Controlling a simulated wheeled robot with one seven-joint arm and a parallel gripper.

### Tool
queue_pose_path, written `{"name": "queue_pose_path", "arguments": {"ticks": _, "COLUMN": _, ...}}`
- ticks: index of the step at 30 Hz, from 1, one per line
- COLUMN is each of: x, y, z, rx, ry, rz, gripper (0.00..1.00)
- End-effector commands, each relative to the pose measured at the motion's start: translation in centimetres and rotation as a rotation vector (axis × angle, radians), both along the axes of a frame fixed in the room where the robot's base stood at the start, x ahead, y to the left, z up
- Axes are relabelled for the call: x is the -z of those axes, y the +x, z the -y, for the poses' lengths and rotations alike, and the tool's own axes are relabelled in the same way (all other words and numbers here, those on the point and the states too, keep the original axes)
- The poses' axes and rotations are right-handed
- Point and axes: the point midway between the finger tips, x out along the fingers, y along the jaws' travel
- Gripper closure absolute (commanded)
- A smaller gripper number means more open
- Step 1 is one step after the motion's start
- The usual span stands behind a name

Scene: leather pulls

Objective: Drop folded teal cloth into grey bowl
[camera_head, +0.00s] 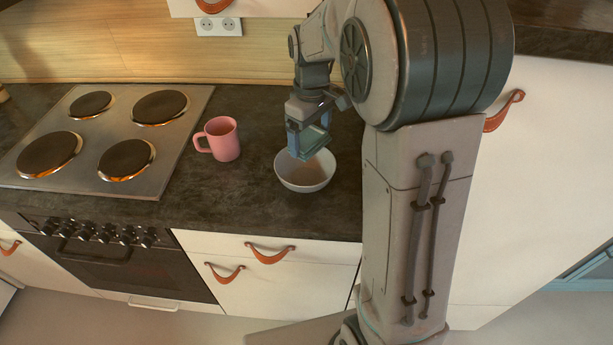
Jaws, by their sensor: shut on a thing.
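The grey bowl (306,181) stands upright on the dark countertop, right of the pink mug. My gripper (307,146) points down over the bowl's back part and is shut on the folded teal cloth (311,141). The cloth appears as a small teal block between the fingers, above the bowl's opening. The gripper hides part of the bowl's back rim. The bowl's visible inside looks empty. I cannot tell the exact height of the cloth above the bowl.
A pink mug (222,139) stands left of the bowl. A hob (104,138) with several burners lies farther left. The dark countertop (235,200) is clear in front of the mug. A wall socket (218,27) is on the wooden backsplash. White drawers with leather pulls (269,253) are below.

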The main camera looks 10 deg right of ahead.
Motion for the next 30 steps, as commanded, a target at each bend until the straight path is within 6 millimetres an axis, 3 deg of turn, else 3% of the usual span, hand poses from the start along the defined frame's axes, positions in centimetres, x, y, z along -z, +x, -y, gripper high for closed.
{"name": "queue_pose_path", "arguments": {"ticks": 5, "x": -0.1, "y": 0.0, "z": 0.0, "rx": 0.000, "ry": 0.000, "rz": 0.000, "gripper": 0.31}}
{"name": "queue_pose_path", "arguments": {"ticks": 6, "x": -0.1, "y": 0.0, "z": 0.0, "rx": -0.001, "ry": 0.000, "rz": 0.000, "gripper": 0.02}}
{"name": "queue_pose_path", "arguments": {"ticks": 17, "x": -0.9, "y": 0.1, "z": 0.0, "rx": -0.001, "ry": 0.001, "rz": 0.003, "gripper": 0.00}}
{"name": "queue_pose_path", "arguments": {"ticks": 20, "x": -2.3, "y": 0.1, "z": 0.0, "rx": 0.000, "ry": 0.001, "rz": 0.004, "gripper": 0.00}}
{"name": "queue_pose_path", "arguments": {"ticks": 30, "x": -10.0, "y": 0.1, "z": 0.0, "rx": 0.000, "ry": 0.000, "rz": 0.005, "gripper": 0.00}}
